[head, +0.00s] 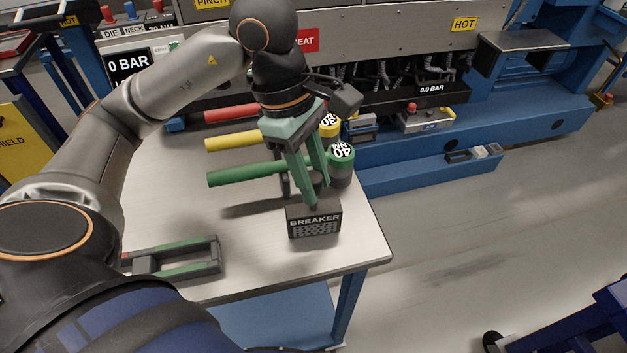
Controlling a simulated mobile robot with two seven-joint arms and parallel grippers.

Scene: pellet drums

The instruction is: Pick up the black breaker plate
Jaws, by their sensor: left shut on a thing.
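The black breaker plate (315,229) is a small dark block with a white "BREAKER" label and a dotted front face. It is at the front right part of the pale table. My left gripper (314,193) comes down from above with its green fingers at the top of the block. It is shut on the plate's upper part, which the fingers partly hide. I cannot tell whether the block touches the table. My right gripper is not in view.
Red, yellow (235,140) and green (242,175) handled tools lie just behind the plate; the green one has a "40 NM" head. A dark frame with green bars (178,258) lies front left. The table's right edge (372,225) is close. The blue machine stands behind.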

